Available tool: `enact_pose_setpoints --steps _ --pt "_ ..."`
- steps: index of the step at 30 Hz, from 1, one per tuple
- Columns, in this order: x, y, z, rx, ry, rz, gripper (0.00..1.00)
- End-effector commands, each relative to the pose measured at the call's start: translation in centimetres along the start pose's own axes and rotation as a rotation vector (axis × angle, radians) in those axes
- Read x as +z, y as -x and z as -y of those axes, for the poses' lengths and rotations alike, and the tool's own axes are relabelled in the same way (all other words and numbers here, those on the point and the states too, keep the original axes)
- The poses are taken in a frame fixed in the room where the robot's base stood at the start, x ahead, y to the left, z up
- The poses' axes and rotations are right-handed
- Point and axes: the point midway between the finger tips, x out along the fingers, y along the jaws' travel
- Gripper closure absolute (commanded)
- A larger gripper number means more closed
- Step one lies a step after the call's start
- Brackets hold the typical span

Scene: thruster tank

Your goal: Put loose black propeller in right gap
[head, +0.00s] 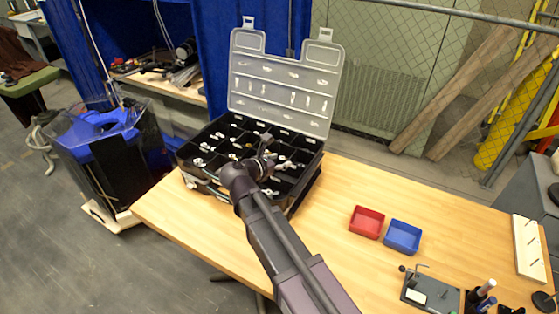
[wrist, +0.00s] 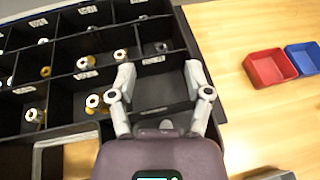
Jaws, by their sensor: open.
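My gripper (wrist: 160,75) is open and empty in the wrist view. Its two grey fingers stand apart over a compartment at the right front of the black organizer case (wrist: 90,130). I see nothing between the fingertips. In the head view my gripper (head: 263,165) hangs over the front right part of the open case (head: 193,180) and hides some compartments. No black propeller can be made out for certain. A small dark item (wrist: 161,46) lies in a compartment beyond the fingers, too unclear to name. I cannot tell which space is the right gap.
Several compartments hold small metal fittings (wrist: 93,101). The clear lid (head: 280,85) stands open behind. A red bin (head: 367,222) and a blue bin (head: 403,237) sit right of the case. A dark fixture (head: 430,293) and small black parts lie farther right. The table between is bare.

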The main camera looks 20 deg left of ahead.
Motion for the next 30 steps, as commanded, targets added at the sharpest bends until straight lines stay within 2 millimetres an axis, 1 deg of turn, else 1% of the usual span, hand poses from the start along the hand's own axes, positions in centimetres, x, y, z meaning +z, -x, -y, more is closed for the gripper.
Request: enact_pose_setpoints --steps 13,17,20,23,26,29,30 --pt "0.0 -0.1 0.1 -0.001 -0.001 -0.001 0.36" --pt "0.0 -0.5 0.6 -0.011 -0.023 -0.011 0.36" --pt "-0.1 -1.4 1.8 -0.032 -0.069 -0.032 0.36" --pt "-0.3 -2.9 3.7 -0.07 -0.148 -0.067 0.36" --pt "-0.5 -4.7 6.3 -0.124 -0.258 -0.112 0.36" --pt "-1.0 -6.6 9.3 -0.192 -0.392 -0.161 0.36" --pt "-1.1 -7.4 10.6 -0.222 -0.45 -0.18 0.36"
